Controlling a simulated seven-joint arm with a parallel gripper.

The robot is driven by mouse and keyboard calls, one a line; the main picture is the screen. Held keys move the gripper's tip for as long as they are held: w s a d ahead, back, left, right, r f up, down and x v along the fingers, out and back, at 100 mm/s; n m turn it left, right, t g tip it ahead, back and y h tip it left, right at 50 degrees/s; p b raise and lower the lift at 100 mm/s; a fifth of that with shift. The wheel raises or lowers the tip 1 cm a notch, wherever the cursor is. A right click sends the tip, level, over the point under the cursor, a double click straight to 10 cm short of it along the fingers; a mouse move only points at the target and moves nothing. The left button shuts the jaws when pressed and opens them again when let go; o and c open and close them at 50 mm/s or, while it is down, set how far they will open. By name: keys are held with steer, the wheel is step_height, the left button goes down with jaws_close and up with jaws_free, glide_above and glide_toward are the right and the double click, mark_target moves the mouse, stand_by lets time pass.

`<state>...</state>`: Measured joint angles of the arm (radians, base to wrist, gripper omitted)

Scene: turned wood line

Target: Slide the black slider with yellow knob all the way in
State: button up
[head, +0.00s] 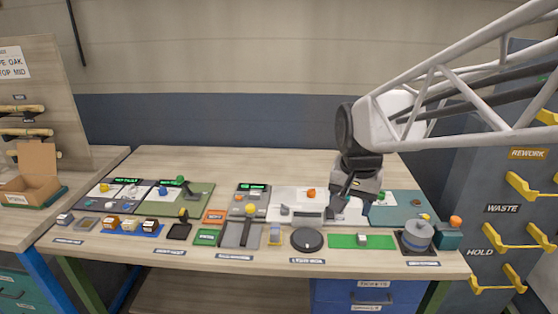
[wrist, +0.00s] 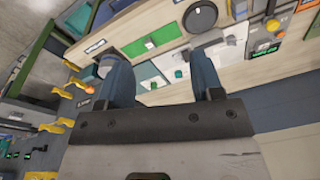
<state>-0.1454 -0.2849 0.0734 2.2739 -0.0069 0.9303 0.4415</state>
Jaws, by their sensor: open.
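A dark grey plate (head: 231,236) at the front middle of the bench carries a slim upright part with a yellow knob (head: 250,209) at its back end. A second yellow knob (head: 183,213) stands by a small black plate (head: 179,232) further left; I cannot tell for sure which is the slider. A yellow knob also shows at the upper right of the wrist view (wrist: 273,25). My gripper (head: 350,208) is over the white panel (head: 318,222), right of both knobs. Its fingers are apart with nothing between them (wrist: 161,78).
A black round disc (head: 307,239) and a green mat (head: 345,241) lie along the front. A grey control box with an orange button (head: 252,195) stands behind the dark plate. A grey cylinder (head: 418,234) and teal box (head: 448,237) are at the right.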

steer(key=w+a+f+m+g, duration=0.1)
steer(key=w+a+f+m, duration=0.3)
steer(key=w+a, duration=0.9)
steer(key=m, duration=0.1)
glide_toward(250, 206)
steer(key=shift+w+d+f+g, duration=0.15)
steer(key=shift+d+f+g, duration=0.15)
steer(key=shift+d+g, duration=0.1)
steer(key=shift+w+a+f+m, duration=0.3)
steer(key=shift+a+f, duration=0.1)
steer(key=shift+a, duration=0.15)
steer(key=shift+f, duration=3.9)
steer(key=shift+c, duration=0.2)
